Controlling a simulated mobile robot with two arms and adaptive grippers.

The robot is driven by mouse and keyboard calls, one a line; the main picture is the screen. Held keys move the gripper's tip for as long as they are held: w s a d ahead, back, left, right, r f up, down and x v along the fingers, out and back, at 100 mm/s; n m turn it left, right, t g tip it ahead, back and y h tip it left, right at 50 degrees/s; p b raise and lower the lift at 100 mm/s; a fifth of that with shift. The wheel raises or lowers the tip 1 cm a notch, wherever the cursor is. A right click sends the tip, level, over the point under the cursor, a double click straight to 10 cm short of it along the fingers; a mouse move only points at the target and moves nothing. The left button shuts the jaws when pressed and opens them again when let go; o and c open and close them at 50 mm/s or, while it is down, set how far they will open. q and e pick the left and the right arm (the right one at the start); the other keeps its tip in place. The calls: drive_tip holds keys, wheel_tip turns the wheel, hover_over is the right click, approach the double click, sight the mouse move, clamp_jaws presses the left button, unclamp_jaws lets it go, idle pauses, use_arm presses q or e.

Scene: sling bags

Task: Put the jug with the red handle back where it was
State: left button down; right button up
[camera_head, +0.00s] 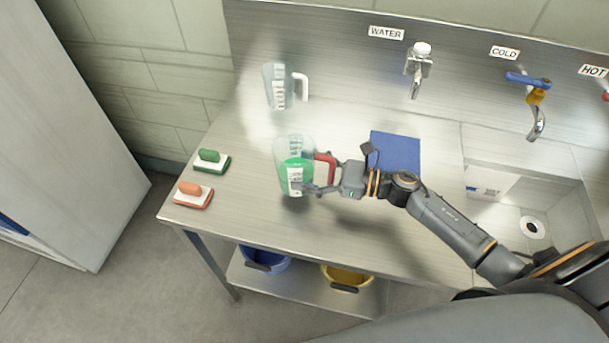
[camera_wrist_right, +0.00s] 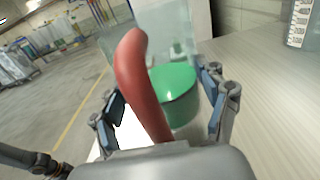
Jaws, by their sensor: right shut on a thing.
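The jug with the red handle (camera_head: 295,155) is clear with a measuring scale and shows green inside. My right gripper (camera_head: 320,172) is shut on its red handle, coming from the right. The jug looks held over the left part of the steel counter (camera_head: 255,215); I cannot tell whether its base touches. In the right wrist view the red handle (camera_wrist_right: 143,80) stands between the fingers, with the green (camera_wrist_right: 176,95) behind it. A second clear jug with a white handle (camera_head: 280,87) stands at the back, by the wall. My left gripper is not in view.
A green brush (camera_head: 211,161) and an orange brush (camera_head: 193,194) lie at the counter's left end. A blue square (camera_head: 396,150) lies behind my right wrist. A tap labelled WATER (camera_head: 418,68) is at the back; the sink (camera_head: 545,190) is right. Blue (camera_head: 266,260) and yellow (camera_head: 346,277) buckets stand below.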

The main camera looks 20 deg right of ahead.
sight(305, 178)
drive_tip(key=shift+w+a+f, duration=0.15)
drive_tip(key=shift+w+f, duration=0.1)
drive_tip(key=shift+f+p, duration=0.6)
drive_tip(key=shift+f, duration=0.9)
drive_tip(key=o, duration=1.6)
drive_tip(key=shift+s+f, duration=0.1)
